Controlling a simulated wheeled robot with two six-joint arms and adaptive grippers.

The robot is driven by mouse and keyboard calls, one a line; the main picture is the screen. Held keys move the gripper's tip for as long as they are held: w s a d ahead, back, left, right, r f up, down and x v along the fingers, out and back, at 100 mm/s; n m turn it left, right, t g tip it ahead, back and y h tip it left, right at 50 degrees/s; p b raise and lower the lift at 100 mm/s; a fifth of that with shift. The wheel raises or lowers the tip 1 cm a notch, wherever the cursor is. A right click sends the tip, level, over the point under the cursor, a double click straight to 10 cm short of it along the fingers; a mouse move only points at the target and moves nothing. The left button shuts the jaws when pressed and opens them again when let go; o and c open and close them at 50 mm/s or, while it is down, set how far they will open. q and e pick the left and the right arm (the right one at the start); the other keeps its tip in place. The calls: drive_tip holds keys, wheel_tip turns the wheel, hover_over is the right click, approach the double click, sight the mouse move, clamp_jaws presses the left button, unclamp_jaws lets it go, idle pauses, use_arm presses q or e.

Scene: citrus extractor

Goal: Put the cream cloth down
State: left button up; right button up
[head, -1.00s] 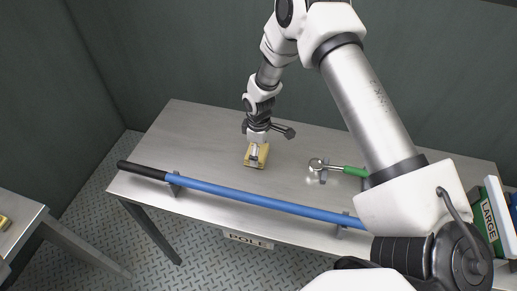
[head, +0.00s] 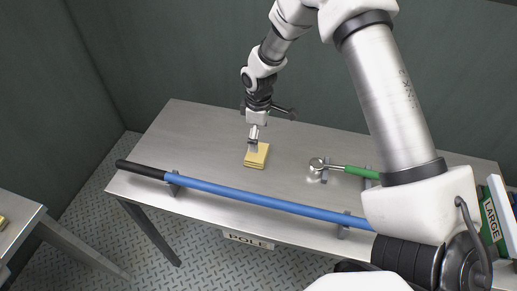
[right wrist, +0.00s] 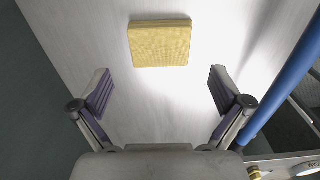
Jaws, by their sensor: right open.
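The cream cloth, a folded yellowish square (head: 257,155), lies flat on the metal table (head: 200,130). In the right wrist view the cloth (right wrist: 160,43) lies ahead of the open fingers, with a gap between it and them. My right gripper (head: 253,146) is above the table at the cloth's back edge in the head view. In the right wrist view the right gripper (right wrist: 160,92) has its fingers wide apart with nothing between them. My left gripper is not in view.
A blue pole (head: 260,200) with a black grip rests on brackets along the table's front edge. A green-handled tool (head: 345,168) lies to the right of the cloth. Another table (head: 22,225) is at the left.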

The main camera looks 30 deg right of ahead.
sight(259, 152)
wheel_tip(259, 152, up, 5)
drive_tip(key=shift+r, duration=0.1)
idle(0.4)
